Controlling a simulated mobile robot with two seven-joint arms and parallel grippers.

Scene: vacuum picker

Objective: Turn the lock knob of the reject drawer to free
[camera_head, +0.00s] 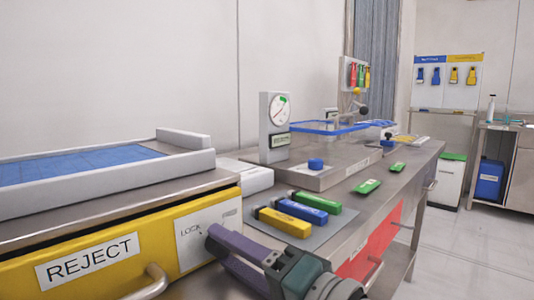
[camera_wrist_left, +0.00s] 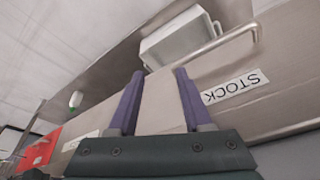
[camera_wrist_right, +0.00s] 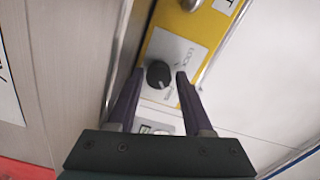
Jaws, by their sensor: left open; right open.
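The yellow reject drawer (camera_head: 135,243) is at the lower left in the head view, marked REJECT, with a white LOCK plate (camera_head: 198,236). In the right wrist view the dark round lock knob (camera_wrist_right: 158,74) sits on that plate, and the drawer (camera_wrist_right: 170,22) shows yellow. My right gripper (camera_wrist_right: 160,78) is open, its fingertips on either side of the knob in the picture; contact is not visible. In the head view my right gripper (camera_head: 214,246) covers the knob. The knob's setting is too small to read. My left gripper (camera_wrist_left: 160,74) is open and empty, facing a STOCK-labelled front.
The reject drawer's handle (camera_head: 148,284) sticks out at the bottom. Blue, green and yellow cartridges (camera_head: 300,208) lie on a mat on the bench right of the drawer. A gauge (camera_head: 278,125) stands behind them. A STOCK drawer handle (camera_wrist_left: 222,42) is near my left gripper.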

